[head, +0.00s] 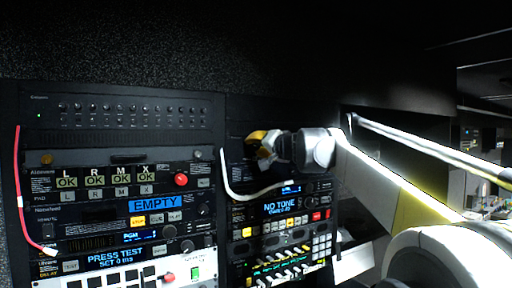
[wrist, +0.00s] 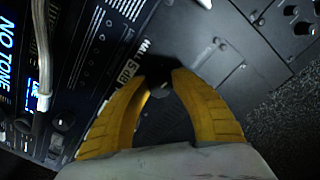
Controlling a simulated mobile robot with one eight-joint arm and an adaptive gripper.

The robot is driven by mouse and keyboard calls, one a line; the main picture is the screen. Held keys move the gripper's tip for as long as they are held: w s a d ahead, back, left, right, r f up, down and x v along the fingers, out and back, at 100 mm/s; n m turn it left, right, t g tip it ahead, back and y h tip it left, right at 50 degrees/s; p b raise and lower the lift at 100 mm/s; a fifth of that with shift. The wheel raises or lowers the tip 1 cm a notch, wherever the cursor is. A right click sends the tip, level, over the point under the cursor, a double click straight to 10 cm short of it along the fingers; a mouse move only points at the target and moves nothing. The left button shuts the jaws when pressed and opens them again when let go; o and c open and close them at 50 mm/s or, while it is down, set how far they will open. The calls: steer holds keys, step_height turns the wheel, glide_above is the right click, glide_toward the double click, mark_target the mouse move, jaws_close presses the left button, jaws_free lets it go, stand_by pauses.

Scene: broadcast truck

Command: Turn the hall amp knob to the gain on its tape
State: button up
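My gripper (wrist: 160,80) has its two yellow fingers around a small dark knob (wrist: 160,92) on the black rack panel in the wrist view. The fingertips are a small way apart with the knob between them; I cannot tell whether they press on it. A pale tape (wrist: 129,72) with dark lettering, partly readable as "HALL AMP", lies just left of the knob; its gain value is not clear to me. The knob's pointer is not visible. In the head view my gripper (head: 262,147) is at the upper part of the right rack, hiding the knob.
A white cable (head: 240,192) hangs below my gripper in the head view and runs along the left of the wrist view (wrist: 43,60). A unit with a "NO TONE" display (head: 281,207) sits below. A red cable (head: 18,185) hangs at the far left.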

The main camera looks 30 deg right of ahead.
steer(key=shift+o, duration=1.1)
steer(key=s, duration=1.2)
steer(key=shift+r, duration=0.15)
steer(key=shift+d, duration=0.1)
